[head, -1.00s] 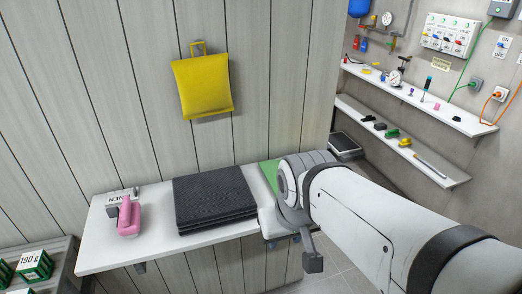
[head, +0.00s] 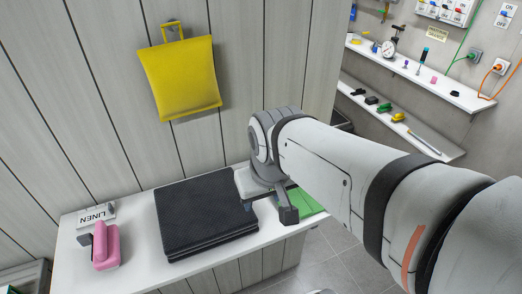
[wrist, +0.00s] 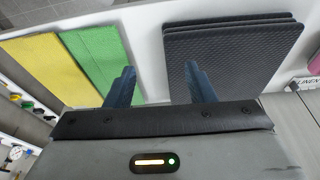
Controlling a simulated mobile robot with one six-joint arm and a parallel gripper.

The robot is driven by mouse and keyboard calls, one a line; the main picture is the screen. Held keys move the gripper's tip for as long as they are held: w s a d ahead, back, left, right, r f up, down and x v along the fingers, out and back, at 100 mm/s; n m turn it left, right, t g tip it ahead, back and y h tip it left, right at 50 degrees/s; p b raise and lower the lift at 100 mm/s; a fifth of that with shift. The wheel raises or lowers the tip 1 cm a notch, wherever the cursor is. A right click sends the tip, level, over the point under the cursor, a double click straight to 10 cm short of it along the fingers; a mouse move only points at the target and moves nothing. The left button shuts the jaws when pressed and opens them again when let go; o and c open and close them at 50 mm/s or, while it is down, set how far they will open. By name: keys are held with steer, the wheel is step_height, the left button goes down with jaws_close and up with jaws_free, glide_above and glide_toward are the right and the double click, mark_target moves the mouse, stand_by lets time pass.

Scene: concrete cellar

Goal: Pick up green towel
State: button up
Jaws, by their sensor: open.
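The green towel (head: 306,203) lies on the white shelf, mostly hidden behind my arm in the head view. In the wrist view the green towel (wrist: 95,58) is a flat folded strip at upper left, between a yellow towel (wrist: 34,72) and a bare white gap. My gripper (wrist: 159,77) is open and empty. In the wrist view its left finger overlaps the green towel's right edge and its right finger overlaps the dark stack's edge. The gripper's height above the shelf is hard to tell.
A stack of dark textured mats (head: 205,218) lies beside the green towel on the shelf (head: 136,216). A pink object (head: 106,247) and a LINEN sign (head: 96,216) stand at its left end. A yellow padded item (head: 180,77) hangs on the wall above.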

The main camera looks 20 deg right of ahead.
steer(key=o, duration=0.6)
steer(key=w+d+g, duration=0.2)
steer(key=w+d, duration=0.5)
steer(key=w, duration=0.1)
steer(key=shift+d+f, duration=0.25)
steer(key=shift+f, duration=0.05)
steer(key=shift+o, duration=1.2)
steer(key=shift+n+g, duration=0.3)
steer(key=shift+g, duration=0.3)
steer(key=w+d, duration=0.1)
steer(key=d, duration=0.1)
steer(key=w+d+f, duration=0.1)
steer(key=w, duration=0.1)
steer(key=w+d+f, duration=0.1)
steer(key=d, duration=0.1)
steer(key=shift+w+d+f+p, duration=0.25)
steer(key=shift+d+p, duration=0.05)
steer(key=shift+p, duration=0.05)
steer(key=shift+w+d+f, duration=0.15)
steer(key=shift+f, duration=0.15)
steer(key=shift+f+p, duration=0.8)
steer(key=shift+f, duration=2.9)
